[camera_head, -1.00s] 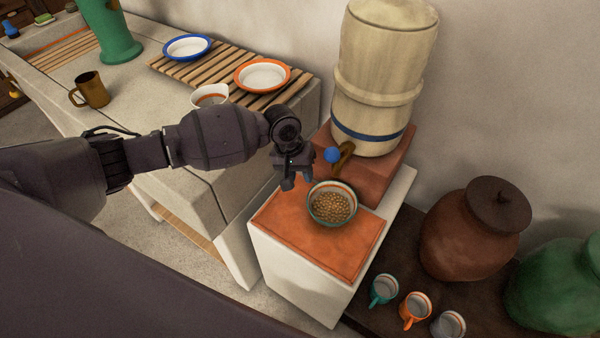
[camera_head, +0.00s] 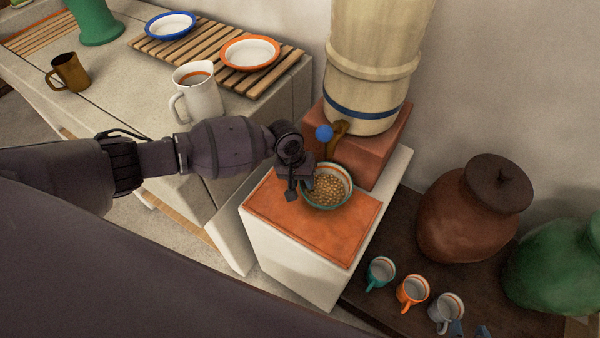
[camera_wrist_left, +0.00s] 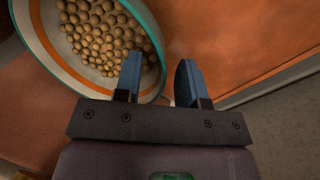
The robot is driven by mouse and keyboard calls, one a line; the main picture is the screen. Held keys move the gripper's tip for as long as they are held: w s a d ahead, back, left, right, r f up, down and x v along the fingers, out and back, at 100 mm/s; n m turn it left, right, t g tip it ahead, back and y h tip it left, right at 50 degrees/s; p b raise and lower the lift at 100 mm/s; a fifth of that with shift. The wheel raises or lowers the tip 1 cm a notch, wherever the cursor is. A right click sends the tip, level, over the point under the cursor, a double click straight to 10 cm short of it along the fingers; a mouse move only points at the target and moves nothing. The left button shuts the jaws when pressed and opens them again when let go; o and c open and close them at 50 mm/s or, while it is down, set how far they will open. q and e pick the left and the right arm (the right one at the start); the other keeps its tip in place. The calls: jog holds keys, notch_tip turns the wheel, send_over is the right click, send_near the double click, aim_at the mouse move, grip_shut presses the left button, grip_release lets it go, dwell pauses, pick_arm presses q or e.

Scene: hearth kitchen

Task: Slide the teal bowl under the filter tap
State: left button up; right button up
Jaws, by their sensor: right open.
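The teal bowl (camera_head: 328,203), filled with round tan pieces, stands upright on the orange top of a white stand. It also shows in the left wrist view (camera_wrist_left: 50,62). The filter tap (camera_head: 338,137), brown with a blue knob, sticks out of the tan filter (camera_head: 375,60) behind the bowl. My left gripper (camera_head: 304,191) is at the bowl's left side. In the left wrist view my left gripper (camera_wrist_left: 158,80) is open, one finger over the bowl's inside and one outside, with the rim between them. My right gripper (camera_head: 469,330) barely shows at the bottom edge, open.
A white pitcher (camera_head: 197,92) stands on the counter left of the stand, near a slatted rack with two plates. Three cups (camera_head: 412,291) and a brown jar (camera_head: 470,215) are on the dark surface at right. The orange top (camera_head: 335,240) is clear in front of the bowl.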

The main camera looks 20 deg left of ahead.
pick_arm(q)
jog(key=shift+d+f, duration=0.1)
grip_shut()
dwell(0.5)
